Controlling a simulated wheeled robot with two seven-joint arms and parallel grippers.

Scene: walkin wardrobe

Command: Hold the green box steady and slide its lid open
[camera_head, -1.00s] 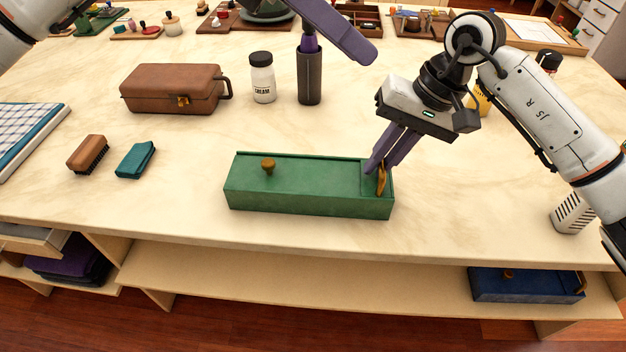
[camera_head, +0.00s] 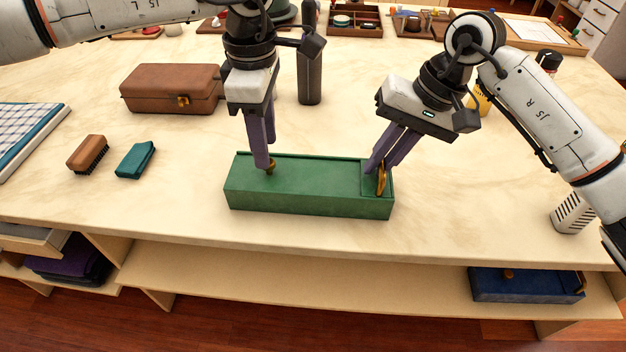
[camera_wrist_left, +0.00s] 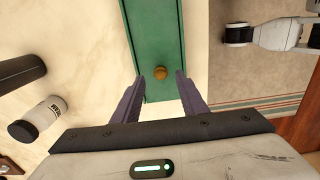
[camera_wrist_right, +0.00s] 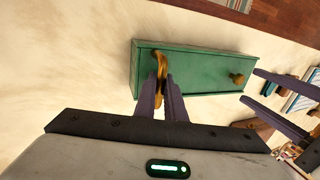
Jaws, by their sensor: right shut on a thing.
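The green box (camera_head: 300,197) lies lengthwise near the front edge of the table. Its lid (camera_head: 315,168) carries a small brass knob (camera_wrist_left: 160,72) near the left end. A brass handle (camera_wrist_right: 160,72) stands at the box's right end. My right gripper (camera_head: 375,168) is shut on this handle, with its fingers either side of it. My left gripper (camera_head: 265,165) points down at the knob. In the left wrist view its fingers (camera_wrist_left: 160,80) are spread apart with the knob between them, and a gap shows on both sides. The lid looks shut.
A brown case (camera_head: 172,88) and a dark bottle (camera_head: 310,80) stand behind the box. A dark blue box (camera_head: 525,285) sits on the shelf below. The table right of the green box is mostly clear.

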